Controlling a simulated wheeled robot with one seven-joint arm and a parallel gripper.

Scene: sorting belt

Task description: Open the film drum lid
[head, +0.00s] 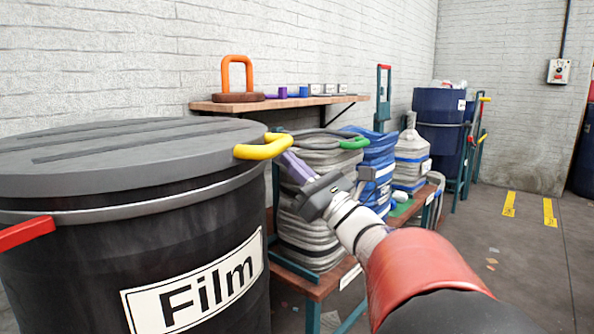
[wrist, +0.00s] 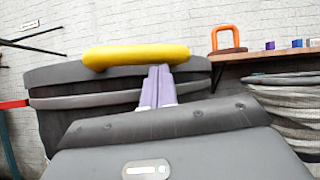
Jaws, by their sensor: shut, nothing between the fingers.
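The film drum (head: 90,265) is a large black bin with a "Film" label, at the left of the head view. Its grey lid (head: 130,160) lies flat on top, down on the rim. A yellow handle (head: 262,147) sticks out from the lid's right edge; it also spans the upper middle of the wrist view (wrist: 135,56). My gripper (head: 285,158) is shut and empty, its purple fingertips at the yellow handle. In the wrist view the closed fingers (wrist: 158,72) point up to the handle's lower edge; I cannot tell whether they touch it.
A red side handle (head: 26,233) juts from the drum's front. A wooden bench (head: 318,285) with bagged stacks stands right of the drum. A wall shelf (head: 290,102) holds an orange-handled weight (head: 238,75). Blue bins (head: 438,120) stand farther back. The floor at right is open.

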